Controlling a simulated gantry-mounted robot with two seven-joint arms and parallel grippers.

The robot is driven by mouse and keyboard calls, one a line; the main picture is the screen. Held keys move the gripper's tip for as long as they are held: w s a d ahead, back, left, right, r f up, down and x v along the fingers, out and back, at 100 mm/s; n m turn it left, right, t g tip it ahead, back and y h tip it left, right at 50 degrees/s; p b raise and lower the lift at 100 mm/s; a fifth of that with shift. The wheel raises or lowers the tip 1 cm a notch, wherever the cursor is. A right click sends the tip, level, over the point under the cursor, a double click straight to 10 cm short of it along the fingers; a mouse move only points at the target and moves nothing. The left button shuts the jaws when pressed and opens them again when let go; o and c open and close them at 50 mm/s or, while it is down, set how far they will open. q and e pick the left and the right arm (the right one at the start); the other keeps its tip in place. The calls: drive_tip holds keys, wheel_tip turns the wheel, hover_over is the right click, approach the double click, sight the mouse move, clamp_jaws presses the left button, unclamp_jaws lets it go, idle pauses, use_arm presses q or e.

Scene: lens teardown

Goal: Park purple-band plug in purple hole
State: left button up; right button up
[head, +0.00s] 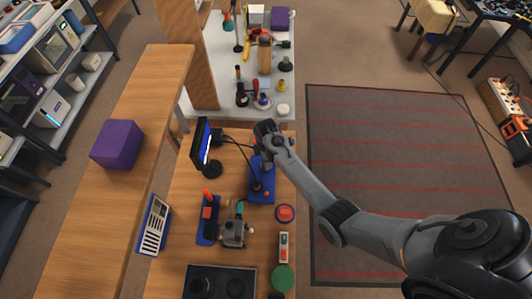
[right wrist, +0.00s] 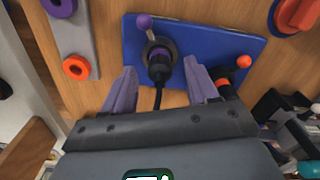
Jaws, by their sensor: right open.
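In the right wrist view, a black plug (right wrist: 159,68) with a purplish band stands in a round socket on a blue plate (right wrist: 205,35). A purple-knobbed lever (right wrist: 145,22) rises beside it, and a black cable runs down from it. My right gripper (right wrist: 160,80) is open, one finger on each side of the plug, with gaps showing. A purple-ringed hole (right wrist: 60,6) is in a grey strip (right wrist: 72,38) at the upper left, partly cut off. In the head view, my right gripper (head: 264,154) is over the far end of the blue plate (head: 262,193). My left gripper is not in view.
An orange-ringed hole (right wrist: 76,67) shares the grey strip. An orange-tipped lever (right wrist: 243,62) and dark plug stand right of my fingers. A monitor (head: 203,143) with cables stands left of the plate. A red button (head: 285,213) and microscope-like device (head: 234,232) stand nearer.

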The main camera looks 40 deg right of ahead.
drive_tip(key=shift+f, duration=1.3)
clamp_jaws()
drive_tip(key=shift+r, duration=0.1)
drive_tip(key=shift+r+p, duration=0.35)
drive_tip(key=shift+p, duration=0.1)
drive_tip(key=shift+r+p, duration=0.3)
drive_tip(key=shift+p, duration=0.1)
idle(0.3)
drive_tip(key=shift+r, duration=0.25)
